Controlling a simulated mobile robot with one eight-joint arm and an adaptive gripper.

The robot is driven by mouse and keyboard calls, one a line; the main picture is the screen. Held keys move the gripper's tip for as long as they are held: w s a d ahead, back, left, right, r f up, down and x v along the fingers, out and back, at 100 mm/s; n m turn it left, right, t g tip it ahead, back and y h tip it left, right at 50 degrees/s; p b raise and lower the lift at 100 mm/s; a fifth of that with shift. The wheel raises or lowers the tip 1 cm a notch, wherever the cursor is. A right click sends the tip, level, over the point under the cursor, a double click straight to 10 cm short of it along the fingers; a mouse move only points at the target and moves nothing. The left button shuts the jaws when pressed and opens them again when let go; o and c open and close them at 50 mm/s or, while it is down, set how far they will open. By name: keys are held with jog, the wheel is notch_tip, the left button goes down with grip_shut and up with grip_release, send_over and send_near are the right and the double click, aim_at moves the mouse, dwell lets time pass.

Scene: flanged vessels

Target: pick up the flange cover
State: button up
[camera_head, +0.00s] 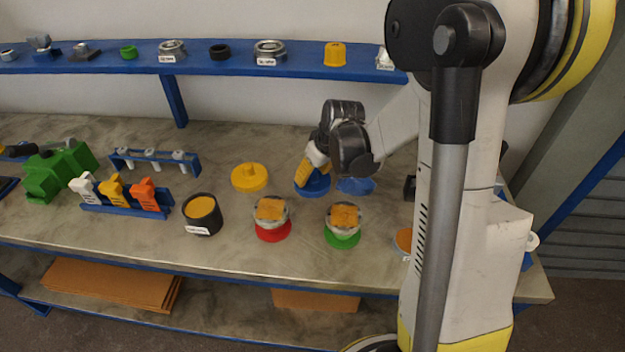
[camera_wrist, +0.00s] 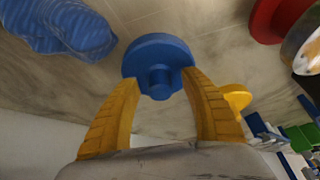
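A blue flange cover (camera_head: 314,188), a round disc with a knob in its middle, lies on the bench. It also shows in the wrist view (camera_wrist: 157,52), its knob facing my gripper. My gripper (camera_wrist: 161,76) has its two yellow fingers apart, one on each side of the knob, with gaps between them and the knob. The fingertips reach the disc's near edge in the picture; I cannot tell if they touch it. In the head view my gripper (camera_head: 308,172) is tilted just above the blue cover and hides part of it. A similar yellow cover (camera_head: 250,178) lies to the left.
A vessel on a red base (camera_head: 273,232) and one on a green base (camera_head: 342,238) stand in front. A crumpled blue item (camera_head: 356,186) lies right of the blue cover. A black cup (camera_head: 202,222) stands left. A blue shelf (camera_head: 120,62) runs behind.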

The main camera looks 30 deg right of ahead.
grip_shut()
